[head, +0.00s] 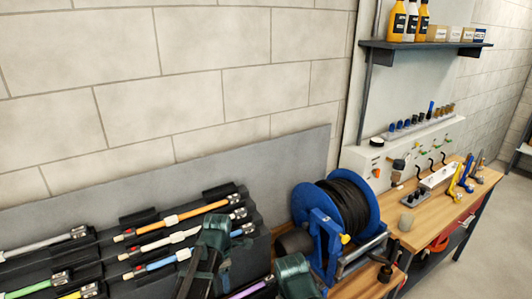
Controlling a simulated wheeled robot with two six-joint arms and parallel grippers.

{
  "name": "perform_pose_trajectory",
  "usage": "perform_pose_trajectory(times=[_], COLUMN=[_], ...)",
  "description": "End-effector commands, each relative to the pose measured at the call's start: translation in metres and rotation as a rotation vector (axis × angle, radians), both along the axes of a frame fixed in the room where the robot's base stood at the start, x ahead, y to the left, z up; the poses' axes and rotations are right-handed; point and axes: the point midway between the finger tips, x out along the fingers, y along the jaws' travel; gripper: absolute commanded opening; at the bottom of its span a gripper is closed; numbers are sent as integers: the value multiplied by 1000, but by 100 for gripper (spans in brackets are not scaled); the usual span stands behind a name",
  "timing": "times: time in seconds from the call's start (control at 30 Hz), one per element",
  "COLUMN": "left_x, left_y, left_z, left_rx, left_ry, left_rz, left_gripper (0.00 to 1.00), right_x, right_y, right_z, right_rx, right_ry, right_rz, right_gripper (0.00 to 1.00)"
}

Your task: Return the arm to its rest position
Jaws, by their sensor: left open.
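My left gripper (252,256) is at the bottom centre, its two dark green fingers spread apart with nothing seen between them. It is in front of the dark brush rack (255,222) and hides part of it. The rack holds brushes with coloured rods: an orange one (185,216), a white one (165,240), a light blue one (160,264) and a purple one (246,291). The lower end of the gripper and most of the arm are outside the picture. My right gripper is not in view.
A blue reel (312,205) with black hose stands just right of the gripper. A shelf (425,45) with bottles hangs above. A grey block wall (210,90) closes the back.

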Motion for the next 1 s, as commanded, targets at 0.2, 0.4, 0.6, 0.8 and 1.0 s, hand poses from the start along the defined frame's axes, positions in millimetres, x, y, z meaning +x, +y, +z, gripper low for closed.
perform_pose_trajectory(times=[0.2,0.4,0.6,0.8,1.0], left_x=[-39,-74,-107,-128,-135], left_y=[-34,-60,-80,-91,-94], left_z=[-16,-27,-37,-42,-44], left_rx=[19,29,30,23,18], left_ry=[21,56,95,130,144], left_rz=[-605,-1209,-1779,-2164,-2311], left_gripper=[59,59,59,59,59], right_x=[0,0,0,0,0], right_y=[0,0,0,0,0], right_z=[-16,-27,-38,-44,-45], right_rx=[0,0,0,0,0], right_ry=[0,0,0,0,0], right_rz=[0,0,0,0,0], right_gripper=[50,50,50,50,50])
